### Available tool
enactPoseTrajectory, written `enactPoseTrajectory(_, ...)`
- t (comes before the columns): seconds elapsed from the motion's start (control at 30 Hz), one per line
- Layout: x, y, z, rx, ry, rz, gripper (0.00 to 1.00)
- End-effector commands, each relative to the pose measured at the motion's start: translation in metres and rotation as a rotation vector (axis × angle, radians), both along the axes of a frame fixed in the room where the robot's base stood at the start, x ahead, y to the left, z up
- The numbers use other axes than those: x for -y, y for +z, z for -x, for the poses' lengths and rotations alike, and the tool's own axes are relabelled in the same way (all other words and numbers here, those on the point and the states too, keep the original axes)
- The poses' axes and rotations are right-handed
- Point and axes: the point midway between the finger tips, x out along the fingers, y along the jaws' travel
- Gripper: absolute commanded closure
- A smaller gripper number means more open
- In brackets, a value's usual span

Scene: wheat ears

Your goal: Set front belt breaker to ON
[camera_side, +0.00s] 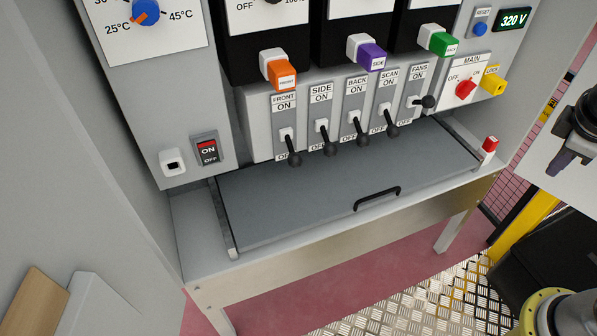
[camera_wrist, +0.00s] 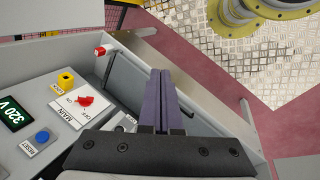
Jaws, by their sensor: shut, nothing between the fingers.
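The FRONT breaker (camera_side: 290,146) is the leftmost in a row of black-knobbed levers in the side view. Its lever hangs down, with the knob over the OFF label and the ON label uncovered above. My gripper (camera_side: 557,168) is at the far right edge of the side view, well away from that breaker and partly cut off by the frame. Its purple fingers also show in the wrist view (camera_wrist: 160,73), pressed together with nothing between them. The FRONT breaker is not visible in the wrist view.
The SIDE (camera_side: 325,136), BACK (camera_side: 357,127) and SCAN (camera_side: 388,118) levers also hang down. The FANS lever (camera_side: 424,102) sits higher, sticking out rightward. A grey lid (camera_side: 290,197) with a black handle (camera_side: 377,198) lies below. Coloured blocks (camera_side: 278,70) protrude above.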

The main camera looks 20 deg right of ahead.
Motion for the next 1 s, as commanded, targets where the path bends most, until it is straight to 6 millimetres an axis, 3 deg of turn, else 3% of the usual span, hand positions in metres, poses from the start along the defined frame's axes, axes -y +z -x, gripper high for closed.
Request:
enactPoseTrajectory(0.27, 0.010, -0.013, -0.068, -0.236, 0.293, 0.392, 1.00)
enactPoseTrajectory(0.47, -0.005, -0.025, -0.127, -0.353, 0.517, 0.684, 1.00)
enactPoseTrajectory(0.57, -0.022, -0.035, -0.157, -0.396, 0.631, 0.834, 1.00)
enactPoseTrajectory(0.77, -0.073, -0.063, -0.213, -0.441, 0.869, 1.133, 1.00)
enactPoseTrajectory(1.0, -0.160, -0.119, -0.257, -0.422, 1.162, 1.491, 1.00)
